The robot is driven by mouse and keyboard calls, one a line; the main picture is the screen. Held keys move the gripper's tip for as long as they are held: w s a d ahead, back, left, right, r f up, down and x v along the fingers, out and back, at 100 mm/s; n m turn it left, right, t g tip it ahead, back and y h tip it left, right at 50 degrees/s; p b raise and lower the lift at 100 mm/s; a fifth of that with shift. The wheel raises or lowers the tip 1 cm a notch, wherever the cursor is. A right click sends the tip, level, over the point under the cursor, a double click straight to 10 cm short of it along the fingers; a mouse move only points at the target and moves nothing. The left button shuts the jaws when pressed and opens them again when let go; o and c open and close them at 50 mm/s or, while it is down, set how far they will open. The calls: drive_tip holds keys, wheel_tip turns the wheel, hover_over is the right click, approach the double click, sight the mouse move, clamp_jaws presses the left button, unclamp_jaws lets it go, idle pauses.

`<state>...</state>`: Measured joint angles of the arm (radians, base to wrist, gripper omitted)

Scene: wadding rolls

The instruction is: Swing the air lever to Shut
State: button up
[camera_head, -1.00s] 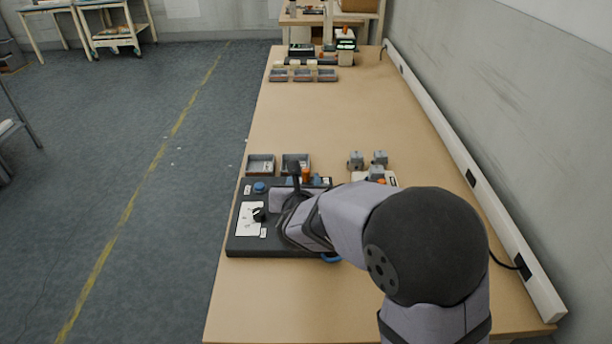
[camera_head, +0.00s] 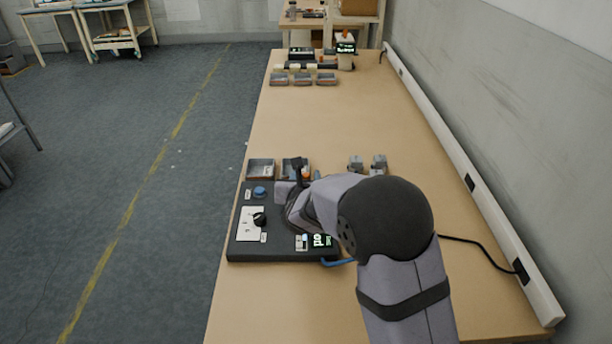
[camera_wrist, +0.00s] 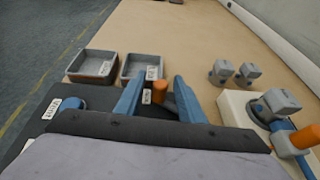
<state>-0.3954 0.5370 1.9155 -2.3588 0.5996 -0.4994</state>
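A dark panel (camera_head: 280,255) lies on the bench, with a black dial knob (camera_head: 259,219) on a white plate, a blue button (camera_head: 260,192) and a lit display (camera_head: 322,241). An upright orange grip (camera_wrist: 159,92), likely the air lever's handle, stands at the panel's far edge beside a small white label (camera_wrist: 147,97) too small to read. My gripper (camera_wrist: 158,86) is open, with one blue finger on each side of the orange grip. The grip's lower part is partly hidden, and I see no clear contact with either finger. The grip also shows in the head view (camera_head: 306,174).
Two grey trays (camera_wrist: 92,66) sit just beyond the panel. Small grey blocks (camera_wrist: 223,70) stand to the right. A white block (camera_wrist: 235,107) at right carries a grey fitting with another orange handle (camera_wrist: 305,137). A cable runs at right.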

clamp_jaws()
